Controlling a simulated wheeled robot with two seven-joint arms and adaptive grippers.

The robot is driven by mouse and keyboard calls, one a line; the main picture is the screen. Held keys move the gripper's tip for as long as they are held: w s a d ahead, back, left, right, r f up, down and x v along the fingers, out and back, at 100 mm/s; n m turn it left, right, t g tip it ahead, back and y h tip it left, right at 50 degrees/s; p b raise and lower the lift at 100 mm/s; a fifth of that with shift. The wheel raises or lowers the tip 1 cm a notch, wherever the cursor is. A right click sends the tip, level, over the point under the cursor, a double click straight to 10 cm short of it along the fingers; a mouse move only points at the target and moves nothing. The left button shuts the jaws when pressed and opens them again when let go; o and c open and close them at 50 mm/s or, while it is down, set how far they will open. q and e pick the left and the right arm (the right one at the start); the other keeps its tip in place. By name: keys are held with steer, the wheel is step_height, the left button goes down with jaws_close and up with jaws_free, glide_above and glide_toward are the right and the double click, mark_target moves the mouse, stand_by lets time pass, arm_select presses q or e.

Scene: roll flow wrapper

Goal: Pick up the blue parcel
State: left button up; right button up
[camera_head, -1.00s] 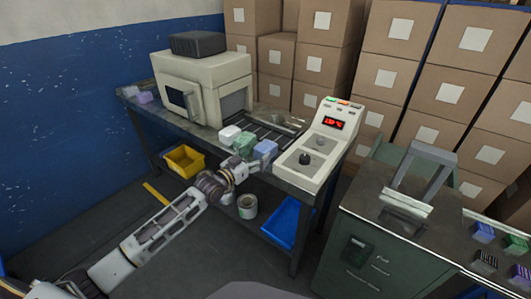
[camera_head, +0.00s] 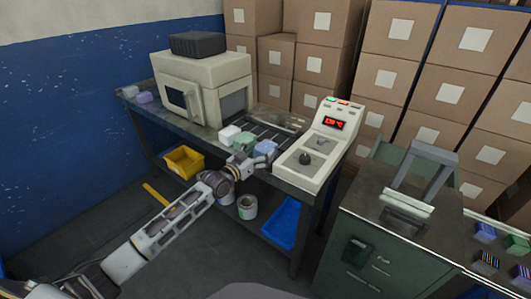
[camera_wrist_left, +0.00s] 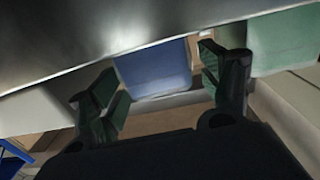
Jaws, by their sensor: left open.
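The blue parcel (camera_head: 265,147) lies at the front edge of the workbench, beside the green parcel (camera_head: 243,141) and the white parcel (camera_head: 229,134). My left gripper (camera_head: 252,160) is close in front of it in the head view and covers part of its lower side. In the left wrist view the blue parcel (camera_wrist_left: 155,68) shows between the two dark fingers of my open left gripper (camera_wrist_left: 158,64). The green parcel (camera_wrist_left: 285,42) is just outside the right finger there. I cannot tell whether the fingers touch the blue parcel. My right gripper is out of view.
The control panel (camera_head: 310,160) with a red display stands right of the parcels. The cream machine (camera_head: 203,82) stands behind them to the left. A yellow bin (camera_head: 184,161), a can and a blue bin (camera_head: 282,222) are below. A grey cabinet (camera_head: 365,235) stands at right.

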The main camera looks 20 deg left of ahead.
mark_target(266, 146)
arm_select(q)
steer(key=shift+x, duration=1.05)
steer(key=shift+b+x, duration=0.35)
steer(key=shift+x, duration=0.45)
steer(key=shift+f, duration=0.1)
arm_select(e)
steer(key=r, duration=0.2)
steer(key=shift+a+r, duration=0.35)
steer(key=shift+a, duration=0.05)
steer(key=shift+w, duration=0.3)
arm_select(q)
steer(key=shift+c, duration=0.4)
steer(key=c, duration=1)
steer(key=shift+c, duration=0.8)
